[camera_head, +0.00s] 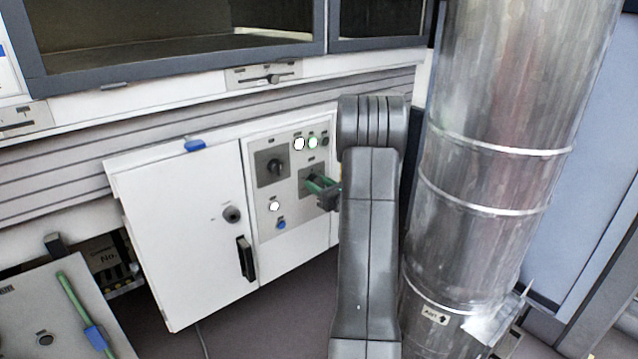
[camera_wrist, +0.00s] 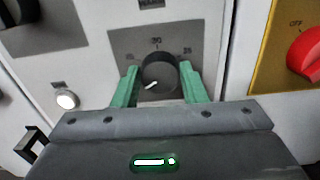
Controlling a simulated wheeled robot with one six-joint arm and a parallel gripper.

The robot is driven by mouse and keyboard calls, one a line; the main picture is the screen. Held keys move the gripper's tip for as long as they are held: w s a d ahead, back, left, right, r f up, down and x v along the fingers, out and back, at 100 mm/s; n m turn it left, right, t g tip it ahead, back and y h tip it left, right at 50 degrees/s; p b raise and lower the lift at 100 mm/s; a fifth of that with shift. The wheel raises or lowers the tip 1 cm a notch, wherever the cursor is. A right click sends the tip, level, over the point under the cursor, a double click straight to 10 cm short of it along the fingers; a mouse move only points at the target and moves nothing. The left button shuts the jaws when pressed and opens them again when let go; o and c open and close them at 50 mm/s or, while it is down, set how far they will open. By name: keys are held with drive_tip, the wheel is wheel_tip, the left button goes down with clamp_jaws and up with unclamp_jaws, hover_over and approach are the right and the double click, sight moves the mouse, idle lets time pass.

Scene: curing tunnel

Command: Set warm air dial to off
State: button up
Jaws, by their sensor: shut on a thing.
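The warm air dial (camera_wrist: 159,70) is a round black knob on a grey plate in the wrist view, with "WARM" partly readable above it. Number marks run along its upper side; the marks lower down are hidden by my gripper. Its white pointer line points to the lower left. My gripper (camera_wrist: 158,76) has a green finger on each side of the knob and is shut on it. In the head view my gripper (camera_head: 318,187) reaches the control panel (camera_head: 262,219) from the right and mostly hides this dial.
A white cabinet door (camera_head: 185,235) is at the left. A red knob (camera_wrist: 306,56) marked OFF is on a yellow plate at right. A large metal duct (camera_head: 500,170) stands right of my arm.

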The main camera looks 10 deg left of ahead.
drive_tip(key=shift+r+n, duration=0.25)
drive_tip(key=shift+n, duration=0.05)
drive_tip(key=o, duration=1)
drive_tip(key=shift+c, duration=0.2)
drive_tip(key=shift+f, duration=0.1)
drive_tip(key=p+v, duration=0.2)
drive_tip(key=v, duration=1.2)
drive_tip(key=shift+a, duration=0.2)
drive_tip(key=b+x, duration=0.2)
drive_tip(key=x, duration=1.1)
drive_tip(key=shift+w+a+f, duration=0.15)
drive_tip(key=shift+w+a, duration=0.1)
drive_tip(key=shift+w, duration=0.05)
drive_tip(key=shift+s+d, duration=0.1)
drive_tip(key=shift+d, duration=0.05)
